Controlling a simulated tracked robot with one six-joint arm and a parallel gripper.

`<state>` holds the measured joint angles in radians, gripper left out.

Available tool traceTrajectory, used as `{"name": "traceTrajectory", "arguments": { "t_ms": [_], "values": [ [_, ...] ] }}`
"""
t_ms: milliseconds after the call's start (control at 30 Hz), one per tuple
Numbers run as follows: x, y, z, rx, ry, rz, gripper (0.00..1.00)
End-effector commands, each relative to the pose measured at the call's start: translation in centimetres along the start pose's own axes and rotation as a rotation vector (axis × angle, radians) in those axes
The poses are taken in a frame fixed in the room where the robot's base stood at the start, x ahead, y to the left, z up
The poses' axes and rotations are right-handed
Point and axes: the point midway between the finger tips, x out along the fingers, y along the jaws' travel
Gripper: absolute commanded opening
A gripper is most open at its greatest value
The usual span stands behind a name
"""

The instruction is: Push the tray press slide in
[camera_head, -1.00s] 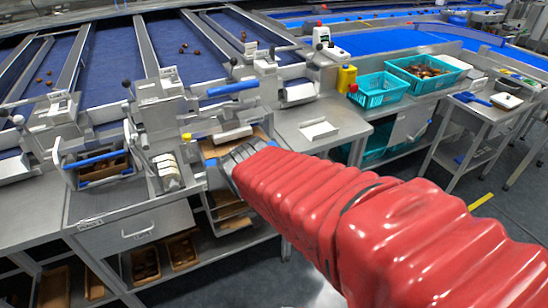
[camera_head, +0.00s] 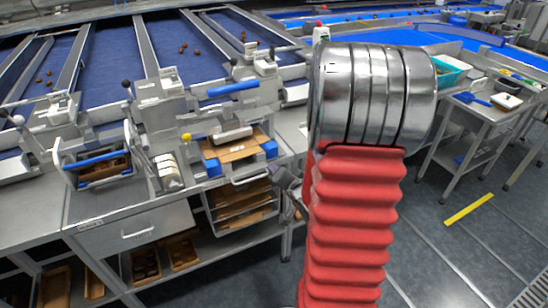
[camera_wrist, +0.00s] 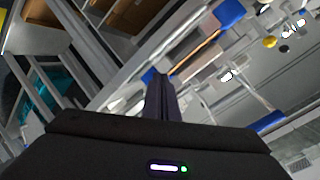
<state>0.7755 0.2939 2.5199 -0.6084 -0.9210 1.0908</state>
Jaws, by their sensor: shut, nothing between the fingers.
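The tray press (camera_head: 232,134) stands at the front of the bench in the head view, with a pale bar across it. Its slide (camera_head: 236,153) shows as a brown board between two blue blocks, sticking out toward the front. A bar handle sits just below it. In the wrist view the slide's brown edge (camera_wrist: 196,52) runs diagonally between the blue blocks. My gripper (camera_wrist: 160,78) is shut and empty, its dark fingertips close to the lower blue block in the picture. I cannot tell whether they touch. My arm hides most of the gripper in the head view.
A second station with a blue-handled box (camera_head: 98,160) stands left of the press. Shelves with brown trays (camera_head: 240,205) lie beneath the press. A side table (camera_head: 478,118) stands at the right. The grey floor right of my arm is clear around a yellow strip (camera_head: 468,208).

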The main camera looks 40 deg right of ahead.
Motion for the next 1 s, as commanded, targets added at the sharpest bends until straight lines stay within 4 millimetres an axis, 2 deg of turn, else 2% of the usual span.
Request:
{"name": "traceTrajectory", "arguments": {
  "t_ms": [33,100,433,633,1000],
  "values": [
    [0.0,1.3,0.1,0.053,0.006,-0.017,0.0],
    [-0.2,2.2,0.1,0.129,0.017,-0.057,0.0],
    [-2.7,6.4,0.1,0.509,0.068,-0.267,0.0],
    [-4.2,7.4,-0.1,0.648,0.087,-0.355,0.0],
    [-4.5,7.4,-0.2,0.666,0.09,-0.37,0.0]
  ]
}}
